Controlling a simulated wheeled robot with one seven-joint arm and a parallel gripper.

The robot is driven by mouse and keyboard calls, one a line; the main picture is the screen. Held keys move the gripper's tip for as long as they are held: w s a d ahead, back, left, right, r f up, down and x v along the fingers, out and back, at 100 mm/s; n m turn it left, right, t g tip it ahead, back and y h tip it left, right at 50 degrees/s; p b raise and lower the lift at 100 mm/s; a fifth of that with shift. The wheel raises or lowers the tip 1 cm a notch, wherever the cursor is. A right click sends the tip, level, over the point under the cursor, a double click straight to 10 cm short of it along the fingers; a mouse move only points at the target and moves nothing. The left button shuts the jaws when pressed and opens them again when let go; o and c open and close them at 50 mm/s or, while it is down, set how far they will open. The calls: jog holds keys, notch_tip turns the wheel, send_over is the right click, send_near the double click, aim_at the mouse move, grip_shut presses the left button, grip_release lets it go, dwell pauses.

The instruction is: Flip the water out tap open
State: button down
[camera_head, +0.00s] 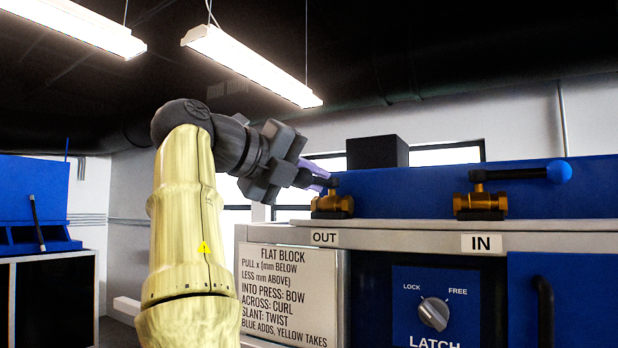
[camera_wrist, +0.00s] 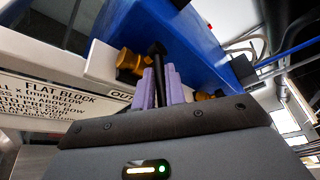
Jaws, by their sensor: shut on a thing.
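The water out tap (camera_head: 332,204) is a brass valve on the counter above the OUT label, at the left end of the blue panel. My gripper (camera_head: 325,179) reaches it from the upper left, its purple fingers at the top of the valve. In the wrist view the brass tap body (camera_wrist: 129,62) is just left of the fingertips. A dark lever (camera_wrist: 157,60) runs to the purple fingers of my gripper (camera_wrist: 160,84), which are shut on it. The lever's end is hidden by the fingers, and its knob cannot be made out.
The IN tap (camera_head: 480,201) stands to the right, its lever level and pointing right to a blue ball knob (camera_head: 559,172). The blue panel (camera_head: 420,192) rises behind both taps. Below are an instruction sign (camera_head: 291,297) and a latch dial (camera_head: 433,313).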

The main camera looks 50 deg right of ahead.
jog(key=shift+w+f, duration=0.1)
jog(key=shift+f, duration=0.25)
jog(key=c, duration=1.5)
grip_release()
jog(key=shift+o, duration=0.2)
jog(key=shift+a+r, duration=0.15)
jog(key=shift+s+r, duration=0.1)
jog(key=shift+s, duration=0.1)
jog(key=p+v, duration=0.4)
jog(key=v, duration=1.3)
jog(key=shift+a+p, duration=0.2)
jog(key=shift+p, duration=0.15)
jog(key=shift+w, duration=0.2)
